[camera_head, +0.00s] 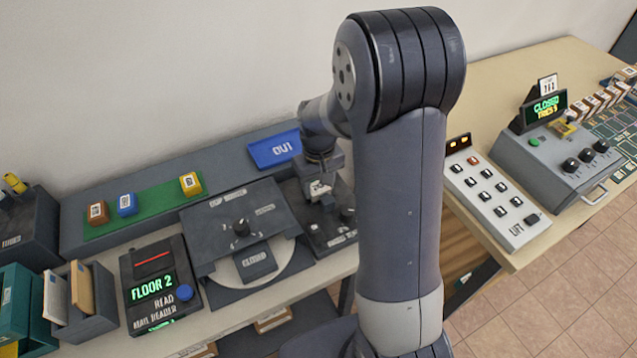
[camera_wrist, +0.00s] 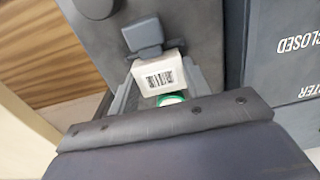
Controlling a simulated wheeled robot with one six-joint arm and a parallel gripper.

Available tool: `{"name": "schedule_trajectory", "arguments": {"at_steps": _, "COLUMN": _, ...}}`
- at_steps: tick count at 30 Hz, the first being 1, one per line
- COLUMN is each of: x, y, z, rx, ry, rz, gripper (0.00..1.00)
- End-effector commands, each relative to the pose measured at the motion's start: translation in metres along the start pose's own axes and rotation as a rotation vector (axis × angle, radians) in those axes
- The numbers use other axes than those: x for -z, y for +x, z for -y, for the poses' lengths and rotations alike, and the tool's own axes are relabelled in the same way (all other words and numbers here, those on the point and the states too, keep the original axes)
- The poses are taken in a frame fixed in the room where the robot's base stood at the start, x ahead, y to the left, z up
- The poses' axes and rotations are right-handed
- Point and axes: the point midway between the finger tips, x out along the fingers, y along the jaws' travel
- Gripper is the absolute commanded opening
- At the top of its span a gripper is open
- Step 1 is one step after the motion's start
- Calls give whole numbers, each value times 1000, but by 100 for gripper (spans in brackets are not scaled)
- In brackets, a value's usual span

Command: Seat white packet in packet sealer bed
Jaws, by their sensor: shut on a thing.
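The white packet (camera_wrist: 160,75) is a small white block with a barcode, near the middle of the wrist view. My gripper (camera_wrist: 161,84) is shut on it, with a grey finger along each side. A blue-grey tab (camera_wrist: 144,34) sits right beyond the packet, on the dark panel of what looks like the packet sealer. In the head view my gripper (camera_head: 320,188) is low over the dark packet sealer (camera_head: 334,236), with the packet small and pale there. My arm hides part of the sealer. I cannot tell whether the packet touches the bed. A green-rimmed disc (camera_wrist: 171,100) shows below the packet.
Left of the sealer is a dark unit with a round plate and a CLOSED flap (camera_head: 256,264). A FLOOR 2 reader (camera_head: 158,285) and a green strip (camera_head: 150,215) with small blocks lie further left. A button panel (camera_head: 495,198) stands on the right table.

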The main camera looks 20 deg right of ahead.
Motion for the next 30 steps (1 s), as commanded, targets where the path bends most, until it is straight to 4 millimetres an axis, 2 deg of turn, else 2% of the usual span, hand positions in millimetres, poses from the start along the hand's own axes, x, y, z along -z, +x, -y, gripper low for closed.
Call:
{"name": "schedule_trajectory", "arguments": {"at_steps": 12, "x": 0, "y": 4, "z": 0, "rx": 0, "ry": 0, "rz": 0, "gripper": 24}}
{"name": "schedule_trajectory", "arguments": {"at_steps": 13, "x": 0, "y": 4, "z": 0, "rx": 0, "ry": 0, "rz": 0, "gripper": 48}}
{"name": "schedule_trajectory", "arguments": {"at_steps": 21, "x": 0, "y": 4, "z": 0, "rx": 0, "ry": 0, "rz": 0, "gripper": 70}}
{"name": "schedule_trajectory", "arguments": {"at_steps": 26, "x": 0, "y": 4, "z": 0, "rx": 0, "ry": 0, "rz": 0, "gripper": 72}}
{"name": "schedule_trajectory", "arguments": {"at_steps": 30, "x": 0, "y": 4, "z": 0, "rx": 0, "ry": 0, "rz": 1, "gripper": 82}}
